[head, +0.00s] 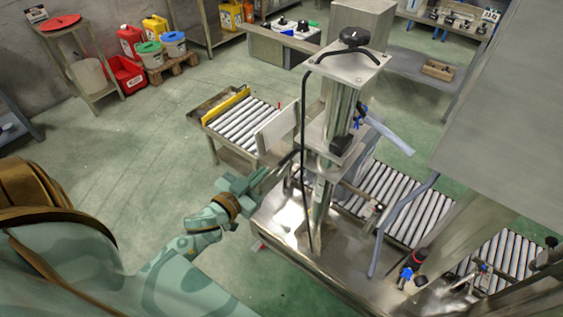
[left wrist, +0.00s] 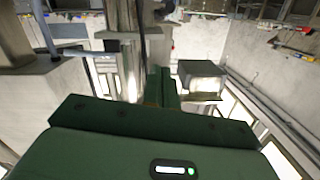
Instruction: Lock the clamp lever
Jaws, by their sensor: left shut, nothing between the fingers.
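A steel column machine (head: 318,190) stands right of centre in the head view. A blue clamp-like fitting (head: 361,112) with a pale blue-grey arm (head: 388,132) sits on its upper part. I cannot tell for sure which part is the clamp lever. My left gripper (head: 277,173) is just left of the column, pointing towards it, near a thin dark bar (head: 290,156). Whether it touches the bar is unclear. In the left wrist view its green fingers (left wrist: 160,84) are together with nothing held. My right gripper is not in view.
A roller conveyor (head: 240,121) lies behind the machine on the left, and more rollers (head: 396,200) run to the right. A black hose (head: 305,150) hangs beside the column. A large grey panel (head: 510,120) blocks the right side.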

